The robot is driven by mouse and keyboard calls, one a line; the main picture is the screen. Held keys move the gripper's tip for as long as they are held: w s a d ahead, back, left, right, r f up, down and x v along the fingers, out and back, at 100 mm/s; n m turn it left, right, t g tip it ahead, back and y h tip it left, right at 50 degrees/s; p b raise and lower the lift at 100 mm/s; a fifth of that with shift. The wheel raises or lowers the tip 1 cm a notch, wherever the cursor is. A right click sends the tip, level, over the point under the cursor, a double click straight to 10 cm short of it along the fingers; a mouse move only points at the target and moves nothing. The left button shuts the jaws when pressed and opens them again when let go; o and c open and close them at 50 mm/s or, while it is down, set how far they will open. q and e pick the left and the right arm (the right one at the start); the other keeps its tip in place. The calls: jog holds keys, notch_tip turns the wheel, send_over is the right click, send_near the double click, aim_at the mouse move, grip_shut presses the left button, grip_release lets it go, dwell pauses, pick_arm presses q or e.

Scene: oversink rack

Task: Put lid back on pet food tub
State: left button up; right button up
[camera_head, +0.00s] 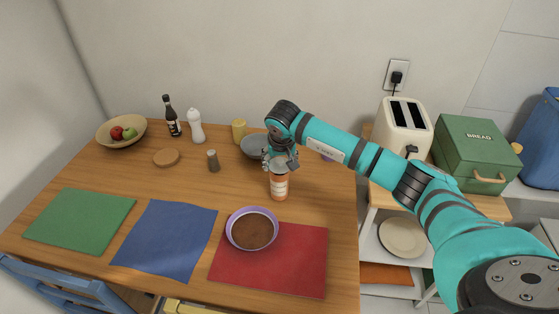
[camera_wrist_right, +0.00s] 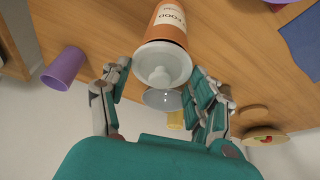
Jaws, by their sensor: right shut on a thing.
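The pet food tub (camera_head: 279,187) is an orange cylinder with a pale label, standing upright on the wooden table. In the right wrist view the tub (camera_wrist_right: 172,22) shows part of its label. A white round lid (camera_wrist_right: 160,65) with a knob is at the tub's mouth, between the fingers of my right gripper (camera_wrist_right: 158,75). My right gripper (camera_head: 280,160) is shut on the lid, directly above the tub. I cannot tell whether the lid is seated or slightly above the rim. My left gripper is not in view.
A grey bowl (camera_head: 254,147) and yellow cup (camera_head: 239,131) stand just behind the gripper. A purple bowl of brown food (camera_head: 252,230) sits in front on a red mat (camera_head: 300,262). A purple cup (camera_wrist_right: 62,68) stands nearby.

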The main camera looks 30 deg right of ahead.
jog(key=shift+f+b, duration=0.15)
jog(key=shift+b, duration=0.25)
dwell(1.1)
dwell(0.3)
jog(key=o, duration=1.1)
jog(key=shift+r+p, duration=2.05)
jog(key=shift+r, duration=1.45)
jog(key=shift+c, duration=0.2)
grip_shut()
